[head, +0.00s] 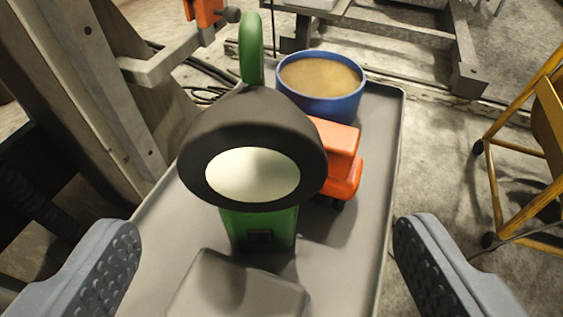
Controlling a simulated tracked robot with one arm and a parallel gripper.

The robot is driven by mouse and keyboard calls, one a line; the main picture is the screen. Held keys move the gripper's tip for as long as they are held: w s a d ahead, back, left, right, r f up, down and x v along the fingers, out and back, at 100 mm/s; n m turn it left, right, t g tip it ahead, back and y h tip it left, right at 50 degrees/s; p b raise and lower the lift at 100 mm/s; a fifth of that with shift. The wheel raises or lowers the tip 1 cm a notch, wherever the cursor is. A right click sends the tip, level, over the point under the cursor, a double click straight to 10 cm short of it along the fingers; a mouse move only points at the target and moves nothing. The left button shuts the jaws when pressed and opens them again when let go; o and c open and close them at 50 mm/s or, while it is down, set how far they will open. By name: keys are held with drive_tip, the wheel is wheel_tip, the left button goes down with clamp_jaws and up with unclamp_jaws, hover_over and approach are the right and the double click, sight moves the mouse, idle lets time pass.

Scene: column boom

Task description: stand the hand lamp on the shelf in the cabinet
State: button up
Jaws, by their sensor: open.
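The hand lamp (262,222) has a green body, a green loop handle, a wide black head and a pale lens facing me. It stands upright on a grey tray (384,150). My gripper (262,268) is open, with one grey studded finger at the lower left and the other at the lower right. The lamp is beyond the fingers, between them in the picture, and neither finger touches it. The cabinet and its shelf cannot be made out in this view.
An orange toy-like block on wheels (343,160) sits close behind the lamp on the right. A blue bowl (320,100) with brownish contents stands behind. A grey block (238,290) lies in front. A yellow frame (520,130) stands at right, a post (95,80) at left.

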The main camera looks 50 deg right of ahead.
sight(260, 134)
drive_tip(key=b+x, duration=0.1)
drive_tip(key=x, duration=0.4)
drive_tip(key=b+x, duration=0.2)
drive_tip(key=x, duration=0.3)
drive_tip(key=shift+w, duration=0.45)
drive_tip(key=shift+r, duration=0.1)
drive_tip(key=c, duration=1.3)
drive_tip(key=shift+r, duration=0.1)
